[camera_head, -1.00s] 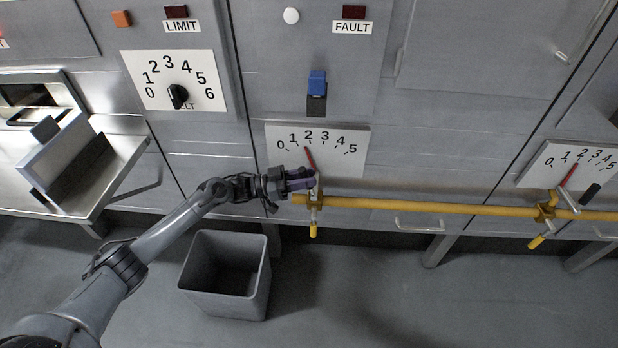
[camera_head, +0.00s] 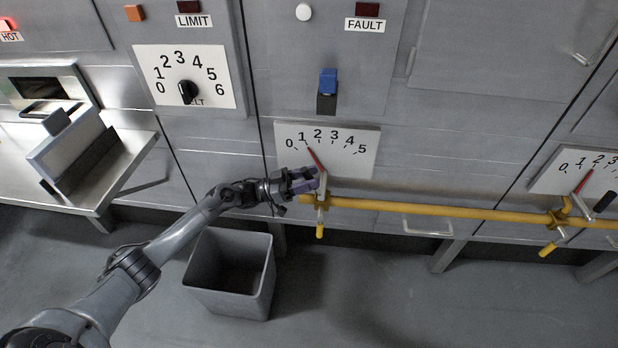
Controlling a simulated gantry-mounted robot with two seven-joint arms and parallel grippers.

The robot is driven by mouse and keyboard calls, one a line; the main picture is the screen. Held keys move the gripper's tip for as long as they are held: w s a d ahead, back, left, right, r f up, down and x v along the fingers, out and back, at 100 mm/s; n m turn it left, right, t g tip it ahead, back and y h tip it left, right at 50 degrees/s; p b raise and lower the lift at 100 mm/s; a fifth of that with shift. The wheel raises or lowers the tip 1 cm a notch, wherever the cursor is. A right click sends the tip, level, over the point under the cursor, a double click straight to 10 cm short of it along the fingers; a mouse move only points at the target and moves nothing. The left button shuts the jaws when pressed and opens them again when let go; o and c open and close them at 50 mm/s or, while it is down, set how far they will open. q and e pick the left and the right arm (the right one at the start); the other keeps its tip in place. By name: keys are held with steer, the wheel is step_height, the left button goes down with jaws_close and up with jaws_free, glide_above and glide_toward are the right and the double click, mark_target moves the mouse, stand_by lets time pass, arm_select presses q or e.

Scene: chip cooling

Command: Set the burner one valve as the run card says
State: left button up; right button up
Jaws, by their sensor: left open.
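My left gripper (camera_head: 304,181) is open at the near valve (camera_head: 321,202) on the yellow pipe, with its fingers around or beside the top of the valve; I cannot tell which. The valve has a yellow-tipped end (camera_head: 320,231) hanging down. Above it, a white dial (camera_head: 350,158) reads 0 to 5, and its red pointer (camera_head: 315,159) points about at 1. A second valve (camera_head: 560,216) is at the right, below a similar dial (camera_head: 550,182) with a red pointer. No burner label or run card is readable. My right gripper is not in view.
The yellow pipe (camera_head: 430,209) runs along the cabinet fronts. A grey bin (camera_head: 265,290) stands on the floor below my left arm. A shelf with a hinged box (camera_head: 75,150) juts out at left. A black knob (camera_head: 188,91) sits on a 0-to-6 dial.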

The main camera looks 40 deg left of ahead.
arm_select(q)
steer(key=p+v, duration=0.1)
steer(key=v, duration=0.9)
steer(key=shift+s+a+p, duration=0.2)
steer(key=shift+s+p, duration=0.05)
steer(key=shift+p, duration=0.1)
steer(key=shift+f, duration=0.1)
